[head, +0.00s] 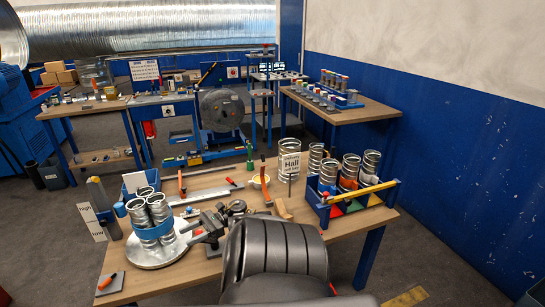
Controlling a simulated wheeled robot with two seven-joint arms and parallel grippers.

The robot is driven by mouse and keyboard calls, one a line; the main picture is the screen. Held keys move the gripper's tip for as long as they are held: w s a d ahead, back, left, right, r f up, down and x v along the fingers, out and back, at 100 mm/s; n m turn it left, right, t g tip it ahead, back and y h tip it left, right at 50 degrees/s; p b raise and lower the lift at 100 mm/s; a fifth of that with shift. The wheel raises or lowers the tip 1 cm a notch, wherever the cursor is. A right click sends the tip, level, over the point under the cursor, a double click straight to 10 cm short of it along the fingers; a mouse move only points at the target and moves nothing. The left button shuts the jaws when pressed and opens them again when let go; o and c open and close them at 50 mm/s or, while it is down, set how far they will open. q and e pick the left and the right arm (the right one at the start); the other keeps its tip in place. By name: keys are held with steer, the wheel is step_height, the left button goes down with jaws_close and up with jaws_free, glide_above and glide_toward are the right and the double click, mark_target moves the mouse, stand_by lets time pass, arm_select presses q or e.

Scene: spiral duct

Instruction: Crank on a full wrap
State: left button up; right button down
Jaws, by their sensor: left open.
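A bundle of several short silver spiral duct pieces (157,208) stands upright on a round silver turntable (150,256) at the left of the near table. A blue band (151,232) runs around the lower part of the bundle; how far it goes round the back is hidden. My left gripper (197,233) is at the right edge of the turntable, beside the bundle, open. A small red-orange part shows close to its fingers, but I cannot tell whether it is the crank or whether they touch it. My right gripper is not in view.
A divided tray (323,211) with duct pieces and a yellow bar stands at the right, near a "Hall" sign (290,167). An orange-handled tool (109,282) lies at the front left corner.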

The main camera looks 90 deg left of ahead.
arm_select(q)
steer(key=shift+w+d+r+p, duration=0.15)
steer(key=shift+d+r+p, duration=0.1)
steer(key=shift+d+p, duration=0.35)
steer(key=shift+w+d+r+p, duration=0.15)
steer(key=shift+d+r+p, duration=0.1)
steer(key=shift+d+p, duration=0.3)
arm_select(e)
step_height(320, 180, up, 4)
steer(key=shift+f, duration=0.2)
arm_select(q)
steer(key=shift+a, duration=0.1)
